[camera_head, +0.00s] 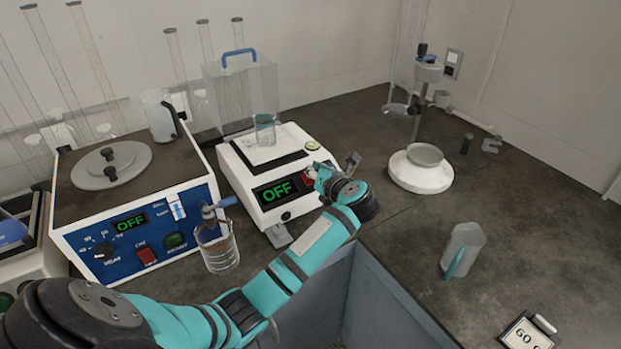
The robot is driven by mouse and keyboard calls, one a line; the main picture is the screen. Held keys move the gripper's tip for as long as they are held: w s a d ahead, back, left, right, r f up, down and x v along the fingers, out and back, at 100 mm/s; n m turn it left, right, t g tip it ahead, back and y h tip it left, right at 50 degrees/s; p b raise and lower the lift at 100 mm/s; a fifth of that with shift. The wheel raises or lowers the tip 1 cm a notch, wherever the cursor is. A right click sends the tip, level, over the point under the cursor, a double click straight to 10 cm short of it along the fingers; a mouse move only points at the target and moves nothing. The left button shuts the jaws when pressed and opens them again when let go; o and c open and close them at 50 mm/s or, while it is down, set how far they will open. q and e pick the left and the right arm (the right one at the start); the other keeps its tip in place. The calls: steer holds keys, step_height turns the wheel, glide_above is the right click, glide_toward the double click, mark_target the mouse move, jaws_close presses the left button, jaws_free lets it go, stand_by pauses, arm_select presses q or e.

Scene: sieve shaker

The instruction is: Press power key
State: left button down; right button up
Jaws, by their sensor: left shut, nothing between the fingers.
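A white bench device (234,165) with a green "OFF" display (278,190) stands in the middle of the counter. A small red key (308,179) shows at the right end of its front panel, partly covered by my left gripper. My left gripper (320,172) is shut and empty, with its tips at that end of the panel; I cannot tell whether they touch the key. A blue-panelled device (80,237) on the left also reads "OFF" (130,222) and has a red switch (146,255) and a green switch (174,240). My right gripper is out of view.
A glass beaker (265,130) stands on the white device. A jar of liquid (218,250) stands in front, between the devices. A round white stand (420,175), a clear jug (462,250) and a small sign (528,332) are to the right, with bare counter between.

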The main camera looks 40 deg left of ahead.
arm_select(q)
steer(key=shift+a+f, duration=0.15)
steer(key=shift+f, duration=0.15)
stand_by(0.5)
steer(key=shift+r, duration=0.1)
steer(key=shift+s+d+r+p, duration=0.1)
steer(key=shift+d+r+p, duration=0.3)
steer(key=shift+r, duration=0.15)
steer(key=shift+a, duration=0.1)
steer(key=shift+r+p, duration=0.45)
steer(key=r+p, duration=0.1)
steer(key=d+r+p, duration=0.1)
steer(key=r, duration=0.1)
steer(key=s+d+r+p, duration=0.1)
steer(key=shift+d+r+p, duration=0.2)
steer(key=shift+r+p, duration=0.1)
steer(key=shift+p, duration=0.05)
